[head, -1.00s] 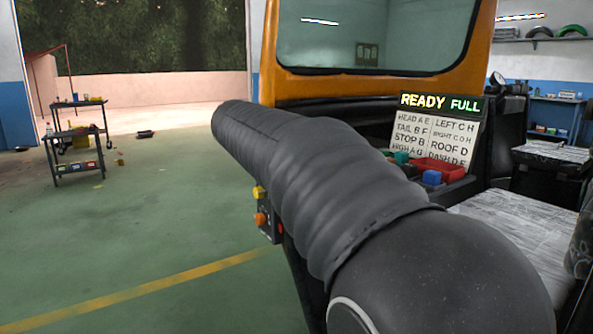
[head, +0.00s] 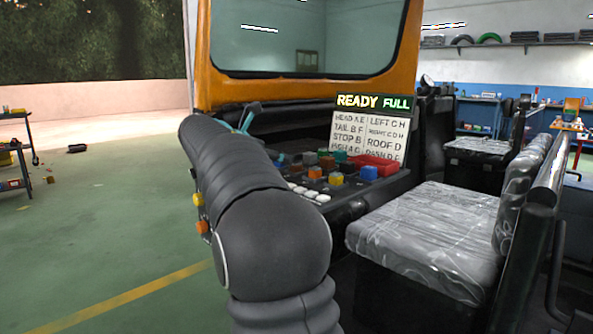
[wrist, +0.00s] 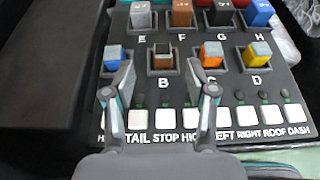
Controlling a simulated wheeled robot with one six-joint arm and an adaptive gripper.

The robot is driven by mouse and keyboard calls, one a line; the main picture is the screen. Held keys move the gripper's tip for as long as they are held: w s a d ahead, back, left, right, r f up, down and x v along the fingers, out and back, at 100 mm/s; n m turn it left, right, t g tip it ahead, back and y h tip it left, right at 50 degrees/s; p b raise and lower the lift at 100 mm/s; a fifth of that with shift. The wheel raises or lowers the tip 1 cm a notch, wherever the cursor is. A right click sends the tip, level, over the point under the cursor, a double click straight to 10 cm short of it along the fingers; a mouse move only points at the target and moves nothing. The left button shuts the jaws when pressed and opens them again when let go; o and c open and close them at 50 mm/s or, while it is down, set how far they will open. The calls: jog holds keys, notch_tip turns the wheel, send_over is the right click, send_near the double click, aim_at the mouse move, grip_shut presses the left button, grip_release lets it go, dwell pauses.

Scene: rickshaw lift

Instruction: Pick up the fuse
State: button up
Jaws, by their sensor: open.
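Several coloured block-like fuses sit upright in lettered sockets on a black panel (wrist: 225,97); which one is meant I cannot tell. The far row has grey, brown, black and blue fuses at E, F, G, H. In the head view my gripper (head: 247,117) is partly hidden behind my arm.
White switches (wrist: 166,118) line the panel's near edge. A sign board (head: 368,133) under a "READY FULL" display (head: 374,102) stands behind a red tray (head: 375,165). A silvery seat (head: 430,240) lies to the right.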

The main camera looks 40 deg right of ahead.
aim_at(294, 163)
jog(key=shift+b+x, duration=0.3)
jog(key=shift+x, duration=2.6)
jog(key=shift+s+a+f, duration=0.1)
jog(key=shift+s, duration=0.05)
jog(key=c, duration=0.8)
